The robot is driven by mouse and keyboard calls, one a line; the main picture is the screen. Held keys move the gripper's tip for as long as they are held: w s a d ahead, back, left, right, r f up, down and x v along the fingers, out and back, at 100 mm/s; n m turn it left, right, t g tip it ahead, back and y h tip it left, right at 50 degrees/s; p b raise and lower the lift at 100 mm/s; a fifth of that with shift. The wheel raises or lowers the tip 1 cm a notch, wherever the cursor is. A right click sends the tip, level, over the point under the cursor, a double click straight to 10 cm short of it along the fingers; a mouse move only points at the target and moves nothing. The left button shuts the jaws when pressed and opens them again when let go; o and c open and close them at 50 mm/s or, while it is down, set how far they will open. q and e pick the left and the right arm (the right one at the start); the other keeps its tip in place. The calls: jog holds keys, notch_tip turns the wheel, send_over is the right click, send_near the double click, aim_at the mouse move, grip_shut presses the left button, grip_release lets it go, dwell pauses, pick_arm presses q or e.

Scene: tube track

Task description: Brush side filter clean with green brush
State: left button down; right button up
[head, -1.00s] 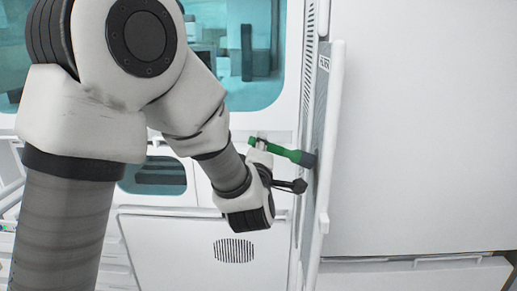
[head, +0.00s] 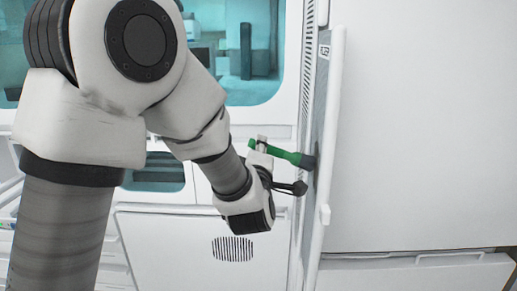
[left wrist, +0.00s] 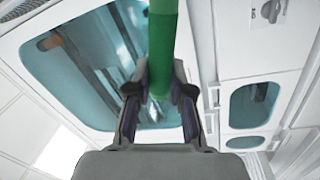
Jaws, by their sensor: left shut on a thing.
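The green brush (head: 287,155) has a green handle and a dark head. My left gripper (head: 268,165) is shut on its handle. The handle also shows in the left wrist view (left wrist: 162,50), between the fingers of my left gripper (left wrist: 158,95). The brush points right, and its dark head is at the grey face of the side filter (head: 323,110). The filter is a tall panel in a white frame, seen nearly edge-on. I cannot tell how firmly the head touches it. My right gripper is not in view.
A large white panel (head: 420,130) fills the right side. A teal window (head: 245,60) and a vented white door (head: 190,248) are behind the arm.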

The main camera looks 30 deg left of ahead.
pick_arm(q)
jog(key=shift+f, duration=0.4)
jog(key=shift+w, duration=0.1)
jog(key=shift+r, duration=0.15)
jog(key=shift+r+p, duration=1.05)
jog(key=shift+r, duration=0.8)
jog(key=shift+f, duration=0.1)
notch_tip(320, 180, down, 9)
jog(key=b, duration=0.8)
jog(key=shift+b, duration=0.4)
jog(key=shift+r, duration=0.25)
